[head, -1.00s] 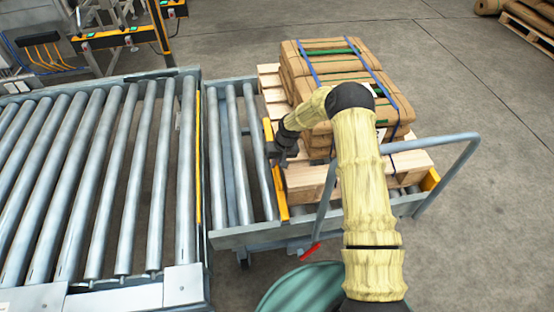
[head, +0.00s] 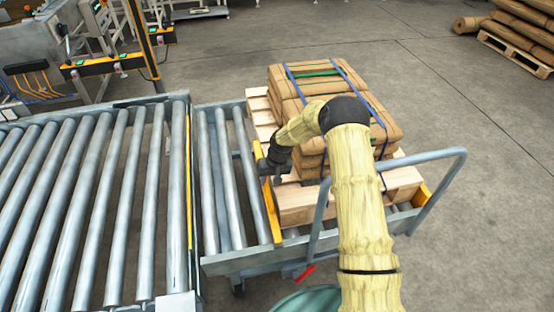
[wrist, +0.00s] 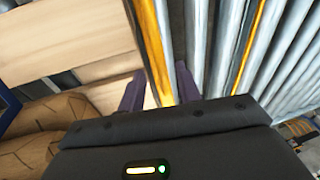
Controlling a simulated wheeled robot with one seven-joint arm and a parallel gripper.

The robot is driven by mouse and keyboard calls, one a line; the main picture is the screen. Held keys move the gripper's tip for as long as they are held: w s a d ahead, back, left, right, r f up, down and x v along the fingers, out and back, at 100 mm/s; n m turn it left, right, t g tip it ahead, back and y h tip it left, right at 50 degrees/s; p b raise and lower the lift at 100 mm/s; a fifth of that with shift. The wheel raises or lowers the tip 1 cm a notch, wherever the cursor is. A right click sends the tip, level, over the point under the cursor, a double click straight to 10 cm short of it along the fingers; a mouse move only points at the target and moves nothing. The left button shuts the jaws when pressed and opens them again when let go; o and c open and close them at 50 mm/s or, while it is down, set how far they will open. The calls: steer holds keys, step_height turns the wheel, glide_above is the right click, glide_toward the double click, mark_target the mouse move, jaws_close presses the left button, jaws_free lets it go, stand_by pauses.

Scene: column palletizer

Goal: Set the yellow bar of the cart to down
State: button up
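The yellow bar (head: 270,212) stands along the left edge of the loaded pallet on the cart (head: 235,263), between the pallet and the cart's rollers. It looks raised above the rollers. My gripper (head: 273,171) is over the bar, near its middle. In the wrist view the two dark fingers (wrist: 159,82) are spread apart, with the yellow bar (wrist: 152,45) between them. I see no clear contact with either finger. The lower part of the bar is hidden behind the gripper body.
Strapped brown sacks (head: 300,80) lie on a wooden pallet (head: 300,203) right of the bar. The cart has a grey push handle (head: 445,165), a red pedal (head: 305,272) and a second yellow piece (head: 421,196). A roller conveyor (head: 110,210) adjoins on the left. Open floor lies right.

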steer(key=b+v, duration=0.1)
steer(key=v, duration=1.3)
steer(key=shift+d, duration=0.1)
